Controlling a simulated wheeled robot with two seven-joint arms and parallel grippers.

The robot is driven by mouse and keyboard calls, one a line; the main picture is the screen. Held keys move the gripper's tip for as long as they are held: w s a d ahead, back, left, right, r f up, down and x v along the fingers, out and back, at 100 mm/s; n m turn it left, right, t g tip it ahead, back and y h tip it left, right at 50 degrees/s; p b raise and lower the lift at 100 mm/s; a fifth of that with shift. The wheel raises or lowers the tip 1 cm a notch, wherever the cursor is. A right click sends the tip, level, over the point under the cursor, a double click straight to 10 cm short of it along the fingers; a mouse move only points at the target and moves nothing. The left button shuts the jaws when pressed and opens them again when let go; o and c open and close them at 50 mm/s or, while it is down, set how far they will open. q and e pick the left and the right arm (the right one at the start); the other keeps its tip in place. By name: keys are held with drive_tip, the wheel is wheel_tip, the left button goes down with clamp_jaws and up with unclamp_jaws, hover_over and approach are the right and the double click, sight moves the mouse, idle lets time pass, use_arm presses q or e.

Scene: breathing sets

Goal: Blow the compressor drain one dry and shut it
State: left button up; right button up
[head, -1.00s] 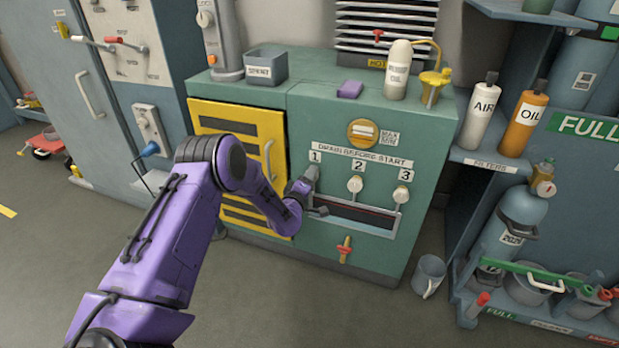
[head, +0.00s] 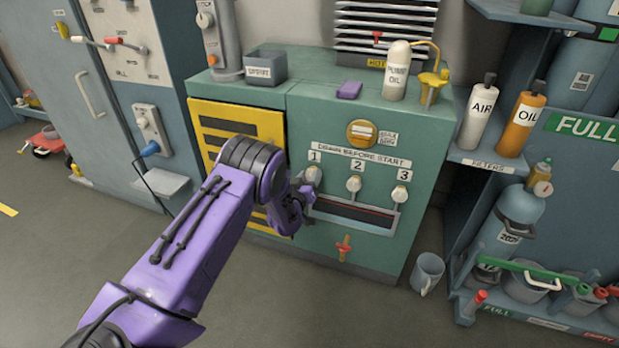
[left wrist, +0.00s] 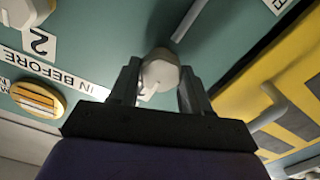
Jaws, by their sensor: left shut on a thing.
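The green compressor cabinet (head: 330,245) carries three pale drain knobs under a "DRAIN BEFORE START" label. The drain one knob (head: 313,174) sits under the number 1, at the left of the row. My left gripper (head: 306,191) is at this knob, partly hidden by my purple wrist. In the left wrist view the pale knob (left wrist: 158,72) sits between the two dark fingers (left wrist: 158,88), which are shut on it. The drain two knob (head: 354,184) and drain three knob (head: 400,193) stand free to the right. I cannot tell whether drain one is dry. My right gripper is not in view.
A dark recessed slot (head: 355,214) runs below the knobs, with a red-handled valve (head: 344,248) beneath. The yellow louvred door (head: 228,122) is left of my gripper. An oil bottle (head: 396,70) stands on top.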

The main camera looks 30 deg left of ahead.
use_arm(q)
drive_tip(key=shift+f+m, duration=0.1)
drive_tip(key=shift+m, duration=0.6)
drive_tip(key=o, duration=1.1)
drive_tip(key=shift+c, duration=0.2)
drive_tip(key=shift+s, duration=0.15)
drive_tip(key=p+v, duration=0.2)
drive_tip(key=v, duration=0.8)
drive_tip(key=shift+s, duration=0.2)
